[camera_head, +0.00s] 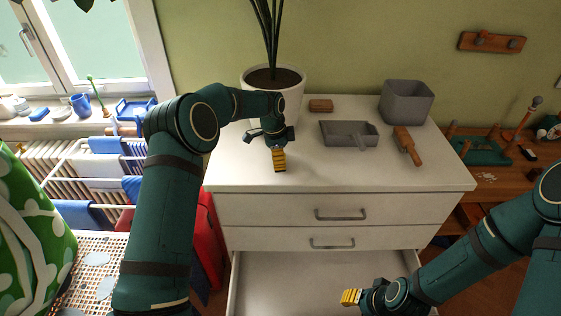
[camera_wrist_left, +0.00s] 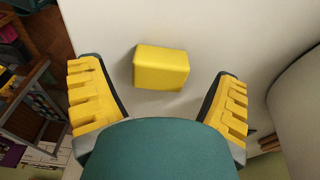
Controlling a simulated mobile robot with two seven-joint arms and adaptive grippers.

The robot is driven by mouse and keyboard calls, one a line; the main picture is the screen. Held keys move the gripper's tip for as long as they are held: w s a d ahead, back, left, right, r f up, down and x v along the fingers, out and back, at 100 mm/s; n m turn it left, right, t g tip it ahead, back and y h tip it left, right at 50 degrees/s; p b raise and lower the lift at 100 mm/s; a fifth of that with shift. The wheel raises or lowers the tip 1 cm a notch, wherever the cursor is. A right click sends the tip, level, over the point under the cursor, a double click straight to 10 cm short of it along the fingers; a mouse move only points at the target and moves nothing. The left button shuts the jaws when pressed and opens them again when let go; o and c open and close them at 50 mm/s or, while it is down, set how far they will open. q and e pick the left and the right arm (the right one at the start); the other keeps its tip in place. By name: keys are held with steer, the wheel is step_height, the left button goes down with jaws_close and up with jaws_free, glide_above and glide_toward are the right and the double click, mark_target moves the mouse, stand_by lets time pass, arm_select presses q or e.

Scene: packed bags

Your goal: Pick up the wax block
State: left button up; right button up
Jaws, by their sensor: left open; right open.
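The wax block is a plain yellow block (camera_wrist_left: 161,68) lying on the white dresser top, seen in the left wrist view. My left gripper (camera_wrist_left: 158,82) is open, with its ridged yellow fingers to the left and right of the block and a gap on each side. The block sits a little beyond the palm, not held. In the head view my left gripper (camera_head: 278,159) is over the dresser top's left part, and I cannot make out the block there; the gripper seems to hide it. My right gripper (camera_head: 351,297) is open and empty, low over the open drawer.
On the dresser (camera_head: 330,178) are a potted plant (camera_head: 290,95), a small brown block (camera_head: 320,105), a grey tray (camera_head: 337,134), a grey bin (camera_head: 407,103) and a wooden tool (camera_head: 408,146). The bottom drawer (camera_head: 300,280) is pulled out. The dresser's front strip is clear.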

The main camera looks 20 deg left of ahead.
arm_select(q)
steer(key=shift+f, duration=0.4)
steer(key=c, duration=1.2)
steer(key=shift+c, duration=0.2)
step_height(320, 180, up, 10)
steer(key=shift+d+r+p, duration=0.1)
steer(key=shift+p, duration=0.2)
steer(key=o, duration=0.3)
steer(key=shift+c, duration=0.9)
